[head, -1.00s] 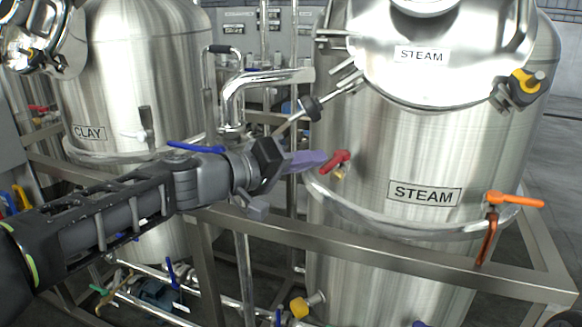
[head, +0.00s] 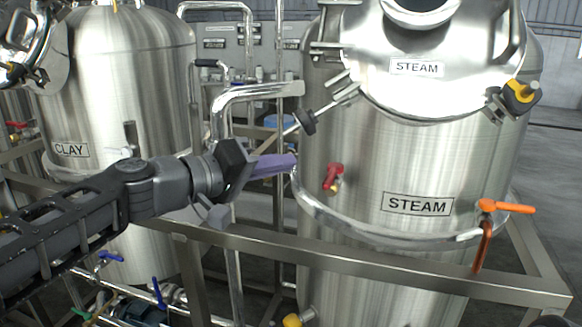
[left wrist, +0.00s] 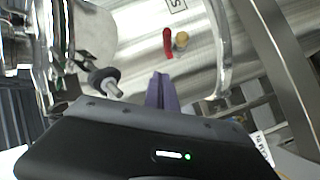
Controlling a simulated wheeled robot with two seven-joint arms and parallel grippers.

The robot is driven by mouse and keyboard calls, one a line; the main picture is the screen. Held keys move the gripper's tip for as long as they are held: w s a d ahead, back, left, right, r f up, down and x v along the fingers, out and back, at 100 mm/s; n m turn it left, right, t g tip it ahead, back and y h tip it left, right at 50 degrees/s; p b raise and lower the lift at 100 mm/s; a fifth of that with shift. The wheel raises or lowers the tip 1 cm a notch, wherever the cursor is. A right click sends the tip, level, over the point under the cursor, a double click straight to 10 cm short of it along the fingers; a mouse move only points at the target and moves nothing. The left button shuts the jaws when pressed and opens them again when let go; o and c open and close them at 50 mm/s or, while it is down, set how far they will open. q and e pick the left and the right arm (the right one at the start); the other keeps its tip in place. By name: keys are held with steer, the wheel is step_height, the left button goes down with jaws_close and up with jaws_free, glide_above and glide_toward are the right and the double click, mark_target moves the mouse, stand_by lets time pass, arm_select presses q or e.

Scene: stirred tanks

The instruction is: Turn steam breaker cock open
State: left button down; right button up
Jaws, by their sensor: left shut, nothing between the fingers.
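The steam tank (head: 400,160) stands at the right with two STEAM labels. A small cock with a red handle (head: 331,178) and a brass-coloured end sits on its wall, left of the lower label. The handle points steeply, nearly upright in the picture. The red handle also shows in the left wrist view (left wrist: 168,43), beside the brass end (left wrist: 181,40). My left gripper (head: 292,162) has purple fingers, shut and empty. Its tips are left of the red handle with a clear gap. The fingers also show in the left wrist view (left wrist: 161,92). My right gripper is not in view.
A steel frame rail (head: 390,270) runs in front of the tank. An orange handle (head: 507,207) is at the tank's right. A rod with a black knob (head: 305,122) and a bent pipe (head: 250,92) are above my left gripper. The CLAY tank (head: 115,90) stands left.

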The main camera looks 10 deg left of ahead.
arm_select(q)
steer(key=s+a+r, duration=0.1)
steer(key=s, duration=0.6)
steer(key=shift+a+b, duration=0.3)
steer(key=w+d+f+n+g+y+p, duration=0.1)
steer(key=w+f+g+y, duration=0.2)
steer(key=f, duration=1.6)
steer(key=w+f+g+y+p, duration=0.1)
steer(key=w+f+g+y, duration=0.15)
steer(key=f, duration=1.65)
steer(key=s+f+g+y, duration=0.25)
steer(key=s+f, duration=0.35)
steer(key=f, duration=0.6)
steer(key=s+d+f+m+g+p, duration=0.1)
steer(key=s+d+f, duration=0.2)
steer(key=s+f, duration=0.4)
steer(key=s+d+f+m+g+h+p, duration=0.1)
steer(key=s+d+f+g, duration=0.1)
steer(key=s+f, duration=0.5)
steer(key=s+d, duration=0.1)
steer(key=s, duration=0.5)
steer(key=shift+d+f+m+g, duration=0.2)
steer(key=shift+f+m+g, duration=0.1)
steer(key=shift+f, duration=0.1)
